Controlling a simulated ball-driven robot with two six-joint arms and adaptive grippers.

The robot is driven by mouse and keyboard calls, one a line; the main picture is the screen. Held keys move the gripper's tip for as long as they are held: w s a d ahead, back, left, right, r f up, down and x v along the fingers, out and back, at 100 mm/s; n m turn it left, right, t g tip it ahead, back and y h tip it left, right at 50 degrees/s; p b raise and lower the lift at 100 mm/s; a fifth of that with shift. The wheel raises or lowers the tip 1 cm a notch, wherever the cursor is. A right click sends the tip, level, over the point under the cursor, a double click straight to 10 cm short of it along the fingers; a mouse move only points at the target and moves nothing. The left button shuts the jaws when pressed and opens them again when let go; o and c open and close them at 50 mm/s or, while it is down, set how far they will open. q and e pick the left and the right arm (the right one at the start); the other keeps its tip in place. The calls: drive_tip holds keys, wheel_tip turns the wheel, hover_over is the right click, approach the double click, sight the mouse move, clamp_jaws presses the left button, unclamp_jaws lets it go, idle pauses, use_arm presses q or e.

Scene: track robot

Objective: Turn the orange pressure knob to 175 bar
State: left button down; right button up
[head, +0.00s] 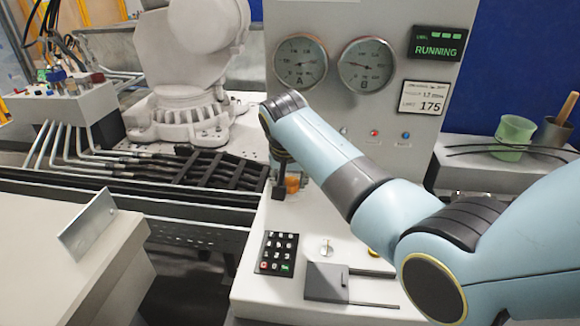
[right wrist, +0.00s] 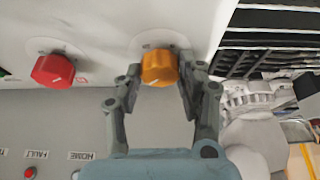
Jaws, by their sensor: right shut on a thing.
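The orange pressure knob (head: 292,184) is on the pale console, mostly hidden behind my right gripper (head: 280,178) in the head view. In the right wrist view the orange knob (right wrist: 159,68) sits between the two fingers of my right gripper (right wrist: 160,72), which is shut on it. Gauge A (head: 300,62) and gauge B (head: 367,65) are on the upright panel; their readings are too small to tell. A white label (head: 423,97) beside them shows 175. My left gripper is not in view.
A red knob (right wrist: 53,70) sits beside the orange one in the right wrist view. A black keypad (head: 277,253) and a grey slotted plate (head: 327,281) are nearer on the console. A display (head: 440,42) reads RUNNING. A green cup (head: 514,137) stands at the right.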

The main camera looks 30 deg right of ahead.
drive_tip(key=shift+r+n+y+p, duration=0.1)
drive_tip(key=shift+n+y+p, duration=0.2)
drive_tip(key=shift+n+p, duration=0.65)
drive_tip(key=shift+t, duration=0.3)
drive_tip(key=o, duration=1.2)
drive_tip(key=shift+c, duration=0.2)
drive_tip(key=v, duration=1.2)
drive_tip(key=shift+w, duration=0.1)
